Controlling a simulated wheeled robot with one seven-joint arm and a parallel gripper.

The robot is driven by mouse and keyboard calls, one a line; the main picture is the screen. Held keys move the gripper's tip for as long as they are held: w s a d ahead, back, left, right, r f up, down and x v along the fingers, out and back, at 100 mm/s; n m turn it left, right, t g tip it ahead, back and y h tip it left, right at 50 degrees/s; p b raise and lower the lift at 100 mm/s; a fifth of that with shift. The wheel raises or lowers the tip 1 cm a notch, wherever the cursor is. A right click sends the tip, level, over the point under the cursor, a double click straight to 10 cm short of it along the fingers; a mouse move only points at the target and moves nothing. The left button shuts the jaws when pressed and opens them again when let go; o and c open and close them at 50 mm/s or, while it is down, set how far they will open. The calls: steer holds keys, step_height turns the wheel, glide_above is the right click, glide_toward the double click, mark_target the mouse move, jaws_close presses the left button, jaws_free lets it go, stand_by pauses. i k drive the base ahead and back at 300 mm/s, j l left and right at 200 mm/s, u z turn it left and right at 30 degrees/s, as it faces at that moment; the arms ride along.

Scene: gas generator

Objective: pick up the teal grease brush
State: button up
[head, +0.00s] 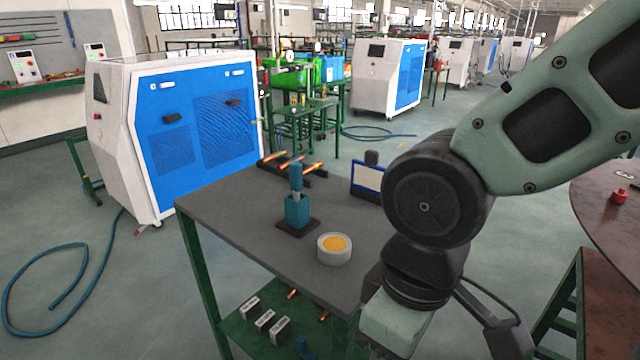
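The teal grease brush (296,178) stands upright on the grey table, handle up. Its lower part meets a teal block (297,212) on a dark square base; I cannot tell whether the block is a holder or part of the brush. My arm comes in from the upper right and bends down in front of the table's right part. My gripper is not visible; the arm runs out of the bottom of the picture, to the right of the brush and apart from it.
A round white tin with yellow contents (334,249) sits right of the brush on the grey table (235,212). Copper-coloured pieces (292,161) and a blue-framed panel (367,177) are behind. Small boxes (265,321) lie on the lower shelf. A blue-white cabinet (180,130) stands left.

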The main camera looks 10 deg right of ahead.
mark_target(295, 168)
steer(key=i+j+z, duration=0.4)
steer(key=j+u, duration=0.2)
steer(key=j, duration=0.35)
steer(key=i+j+u, duration=0.2)
steer(key=j, duration=0.3)
steer(key=k, duration=0.1)
